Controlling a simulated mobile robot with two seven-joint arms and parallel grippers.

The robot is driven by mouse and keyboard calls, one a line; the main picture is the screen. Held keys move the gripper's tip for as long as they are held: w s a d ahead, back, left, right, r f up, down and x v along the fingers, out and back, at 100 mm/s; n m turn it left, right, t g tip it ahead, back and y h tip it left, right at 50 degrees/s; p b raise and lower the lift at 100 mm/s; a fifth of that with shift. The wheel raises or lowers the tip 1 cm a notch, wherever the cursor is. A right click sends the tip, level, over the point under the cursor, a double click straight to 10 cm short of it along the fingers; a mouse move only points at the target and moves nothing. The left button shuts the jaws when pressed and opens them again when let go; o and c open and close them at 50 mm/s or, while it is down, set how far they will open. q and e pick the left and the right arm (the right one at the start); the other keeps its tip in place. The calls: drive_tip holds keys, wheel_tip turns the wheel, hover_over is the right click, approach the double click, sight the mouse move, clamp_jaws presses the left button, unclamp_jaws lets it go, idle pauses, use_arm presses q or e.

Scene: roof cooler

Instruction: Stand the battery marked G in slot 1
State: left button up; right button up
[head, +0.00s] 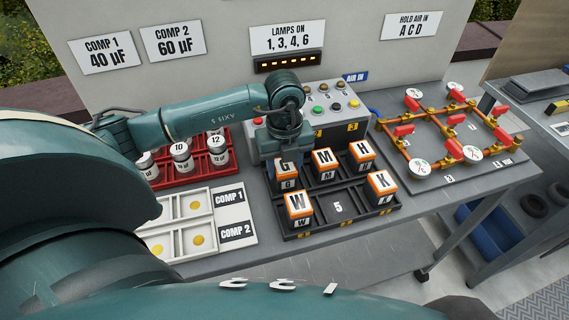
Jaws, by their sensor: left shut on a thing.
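The battery marked G (286,172), an orange-topped block with a white label, is at the back left of the black battery tray (343,231). My left gripper (285,157) comes down over it from behind and is shut on it, hiding part of its top. G looks upright; I cannot tell whether its base rests on the slot floor. The number of the slot under it is hidden. My right gripper is not in view.
Batteries M (326,162), H (362,154), W (299,207) and K (382,187) stand in the tray; front-middle slot 5 (338,207) is empty. A button box (338,122) stands close behind. A red capacitor rack (215,170) is left; brass piping (433,128) with red valves is right.

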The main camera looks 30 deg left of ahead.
sight(285, 165)
use_arm(q)
drive_tip(key=o, duration=1.2)
drive_tip(key=shift+f, duration=0.1)
wheel_tip(285, 165, up, 12)
drive_tip(key=b, duration=0.1)
drive_tip(key=shift+r, duration=0.2)
